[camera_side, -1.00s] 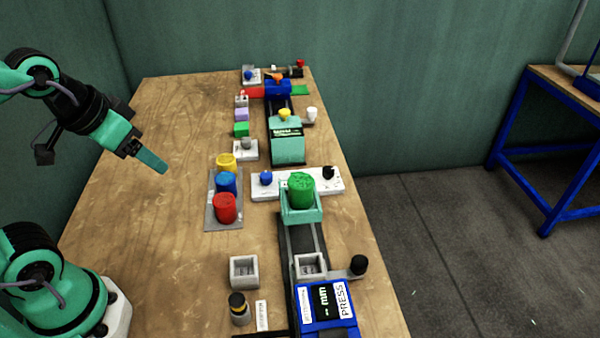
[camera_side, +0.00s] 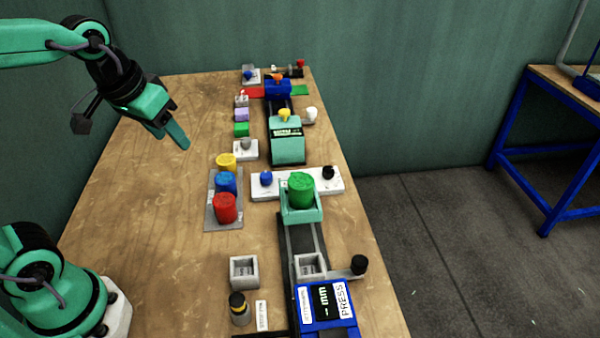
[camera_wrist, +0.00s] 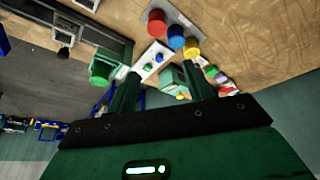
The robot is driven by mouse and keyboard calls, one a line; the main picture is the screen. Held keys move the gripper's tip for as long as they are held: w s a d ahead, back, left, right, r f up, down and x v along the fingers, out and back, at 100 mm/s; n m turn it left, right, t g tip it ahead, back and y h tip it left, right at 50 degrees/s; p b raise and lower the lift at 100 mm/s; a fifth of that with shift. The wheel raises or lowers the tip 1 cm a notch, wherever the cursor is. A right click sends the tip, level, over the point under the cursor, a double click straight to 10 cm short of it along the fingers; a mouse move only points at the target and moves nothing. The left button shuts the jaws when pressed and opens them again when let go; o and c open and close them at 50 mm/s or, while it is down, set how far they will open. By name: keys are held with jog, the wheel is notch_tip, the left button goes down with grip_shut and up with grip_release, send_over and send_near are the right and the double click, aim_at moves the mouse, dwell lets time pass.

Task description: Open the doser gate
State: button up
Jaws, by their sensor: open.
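I cannot tell which part is the doser gate. A teal box-shaped holder (camera_side: 287,209) with a green cylinder (camera_side: 301,187) in it stands over the dark rail. Behind it is a white panel (camera_side: 318,184) with a blue knob (camera_side: 266,178) and a black knob (camera_side: 328,172). The green cylinder also shows in the wrist view (camera_wrist: 101,74). Further back stands a teal unit (camera_side: 288,152) with a yellow knob (camera_side: 284,114). My gripper (camera_side: 178,138) is open and empty, above the left part of the table, well apart from these units. Its two fingers show in the wrist view (camera_wrist: 160,72).
A grey tray (camera_side: 211,218) holds red, blue and yellow cylinders. A blue press unit (camera_side: 327,305) is at the front, beside a grey square cup (camera_side: 244,271). A blue unit (camera_side: 278,89) with red and green strips is at the back. The table's left side is clear.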

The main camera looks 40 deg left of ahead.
jog(key=w+f+n+g, duration=0.2)
jog(key=w+f, duration=0.2)
jog(key=w, duration=0.8)
jog(key=n+g, duration=0.2)
jog(key=n, duration=0.1)
send_near(266, 174)
jog(key=shift+f, duration=0.1)
jog(key=shift+w+f, duration=0.25)
jog(key=shift+f, duration=0.05)
jog(key=shift+f, duration=0.15)
jog(key=shift+f, duration=3.75)
jog(key=c, duration=1)
